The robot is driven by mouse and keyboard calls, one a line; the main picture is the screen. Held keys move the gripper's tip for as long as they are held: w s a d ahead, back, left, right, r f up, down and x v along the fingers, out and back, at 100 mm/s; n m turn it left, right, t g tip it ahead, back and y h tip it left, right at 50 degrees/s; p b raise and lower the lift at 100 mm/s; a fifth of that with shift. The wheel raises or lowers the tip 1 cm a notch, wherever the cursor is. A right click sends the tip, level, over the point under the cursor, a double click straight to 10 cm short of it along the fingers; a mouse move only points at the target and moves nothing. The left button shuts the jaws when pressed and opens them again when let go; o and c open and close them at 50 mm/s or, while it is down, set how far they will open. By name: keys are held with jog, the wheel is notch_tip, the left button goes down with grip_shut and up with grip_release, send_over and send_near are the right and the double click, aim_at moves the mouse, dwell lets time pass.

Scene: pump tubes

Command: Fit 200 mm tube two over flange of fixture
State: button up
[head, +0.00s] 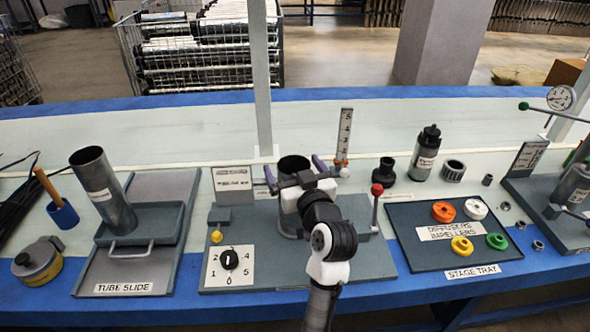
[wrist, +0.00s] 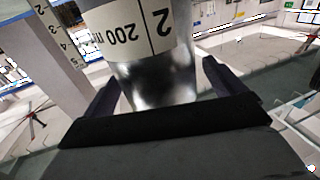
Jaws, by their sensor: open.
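A metal tube (wrist: 158,75) with a white label reading "2" and "200" stands between my fingers in the wrist view. In the head view its dark open top (head: 293,163) shows above the fixture (head: 345,262). My gripper (head: 296,178) is open around the tube, with one finger on each side. Whether a finger touches the tube I cannot tell. My wrist and arm hide the tube's lower end and the flange, so I cannot see how they meet.
Another grey tube (head: 103,192) stands tilted in the tube slide (head: 130,270) at left. A red-knobbed lever (head: 376,200) and an upright scale (head: 345,135) stand close to my gripper. The stage tray (head: 400,215) with coloured rings lies at right.

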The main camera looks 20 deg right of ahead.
jog(key=s+p, duration=0.5)
jog(key=s, duration=0.9)
jog(key=shift+a, duration=0.15)
jog(key=shift+w, duration=0.1)
dwell(0.6)
